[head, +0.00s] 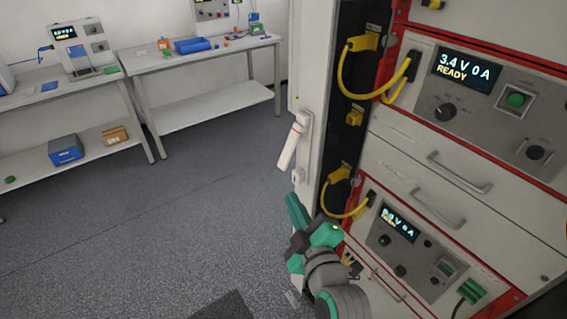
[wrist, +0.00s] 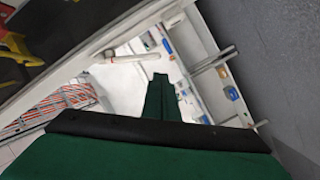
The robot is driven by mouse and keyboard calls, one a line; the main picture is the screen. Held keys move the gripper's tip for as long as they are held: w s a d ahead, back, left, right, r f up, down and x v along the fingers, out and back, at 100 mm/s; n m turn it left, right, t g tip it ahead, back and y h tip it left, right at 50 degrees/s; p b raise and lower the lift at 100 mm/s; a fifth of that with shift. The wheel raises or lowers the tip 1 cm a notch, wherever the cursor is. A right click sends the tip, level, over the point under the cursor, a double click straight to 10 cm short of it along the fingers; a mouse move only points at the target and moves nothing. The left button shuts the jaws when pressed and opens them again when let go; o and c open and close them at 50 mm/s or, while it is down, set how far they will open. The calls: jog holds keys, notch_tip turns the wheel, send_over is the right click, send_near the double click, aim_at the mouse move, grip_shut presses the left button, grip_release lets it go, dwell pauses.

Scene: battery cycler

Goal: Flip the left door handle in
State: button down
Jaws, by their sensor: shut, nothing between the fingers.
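The left door handle (head: 291,146) is a pale lever on the narrow white edge of the open left door (head: 313,70). It stands out from its mount at a slant, its lower end swung away from the door. In the wrist view a pale bar that looks like the handle (wrist: 128,58) lies just beyond and left of the fingertips. My gripper (head: 293,203) is below the handle in the head view, its green fingers pointing up, with a visible gap to the handle. The fingers (wrist: 160,82) are shut together and empty.
The cycler cabinet (head: 407,150) stands at right, with yellow cables (head: 345,85), drawer handles and lit displays. A bench (head: 205,55) with small items and a shelf unit (head: 70,85) stand behind at left. The grey floor (head: 190,210) between is clear.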

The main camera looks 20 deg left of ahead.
aim_at(283, 163)
jog(key=r+n, duration=0.1)
jog(key=a+r+n+y, duration=0.1)
jog(key=r, duration=0.1)
jog(key=r+n+g, duration=0.1)
jog(key=r+n, duration=0.1)
jog(key=shift+a, duration=0.4)
jog(key=x, duration=0.3)
jog(key=d+x, duration=0.1)
jog(key=x, duration=0.3)
jog(key=w+x, duration=0.1)
jog(key=x, duration=0.2)
jog(key=shift+w+d+f, duration=0.15)
jog(key=shift+w+f, duration=0.2)
jog(key=shift+f, duration=0.1)
jog(key=shift+w+d+f, duration=0.3)
jog(key=shift+w+d, duration=0.1)
jog(key=shift+w, duration=0.1)
